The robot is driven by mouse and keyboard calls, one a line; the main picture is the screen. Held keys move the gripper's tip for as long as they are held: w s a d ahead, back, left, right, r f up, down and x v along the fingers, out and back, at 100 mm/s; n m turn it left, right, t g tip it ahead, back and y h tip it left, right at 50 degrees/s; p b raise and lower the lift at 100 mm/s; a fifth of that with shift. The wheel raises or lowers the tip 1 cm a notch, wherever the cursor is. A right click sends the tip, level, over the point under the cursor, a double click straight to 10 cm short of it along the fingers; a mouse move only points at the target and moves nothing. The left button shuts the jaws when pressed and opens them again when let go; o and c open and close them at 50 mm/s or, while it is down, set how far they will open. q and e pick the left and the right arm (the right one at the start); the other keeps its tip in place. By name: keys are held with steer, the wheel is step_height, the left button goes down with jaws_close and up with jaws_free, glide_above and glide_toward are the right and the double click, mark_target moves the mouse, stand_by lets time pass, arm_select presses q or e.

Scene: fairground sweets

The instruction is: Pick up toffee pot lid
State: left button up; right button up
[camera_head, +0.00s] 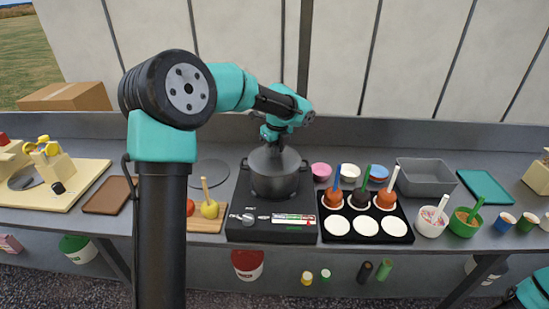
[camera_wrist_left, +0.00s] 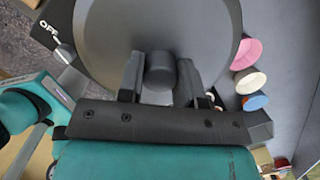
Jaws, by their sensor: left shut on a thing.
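The dark grey toffee pot (camera_head: 274,181) stands on a black hob (camera_head: 240,213) in the middle of the counter. Its round grey lid (camera_head: 262,158) sits at the top of the pot; I cannot tell whether it rests on the rim or is just clear of it. In the left wrist view the lid (camera_wrist_left: 108,32) fills the upper middle, with its round knob (camera_wrist_left: 160,70) between the two fingers. My left gripper (camera_head: 279,146) reaches down from above and is shut on the knob; it also shows in the left wrist view (camera_wrist_left: 160,78). A bit of my right arm shows at the lower right, without its gripper.
A black tray (camera_head: 320,222) with dipped apples on sticks and white discs lies right of the hob. Pink, white and blue cups stand behind it. Yellow and red apples (camera_head: 209,208) lie on a board to the left. A grey bin (camera_head: 426,190) stands further right.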

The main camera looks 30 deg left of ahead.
arm_select(q)
steer(key=shift+r, duration=0.15)
steer(key=shift+r, duration=1.35)
steer(key=s+d+r, duration=0.2)
steer(key=s+d, duration=0.6)
steer(key=s, duration=0.6)
steer(key=shift+w, duration=0.15)
steer(key=w+a, duration=0.2)
steer(key=w, duration=0.2)
steer(key=w+a+r, duration=0.1)
steer(key=w+a, duration=0.2)
steer(key=w, duration=0.2)
steer(key=w+a+r, duration=0.1)
steer(key=w+a, duration=0.2)
steer(key=w, duration=0.1)
steer(key=shift+w, duration=0.35)
steer(key=shift+f, duration=0.1)
steer(key=shift+f, duration=3.1)
steer(key=shift+f, duration=0.15)
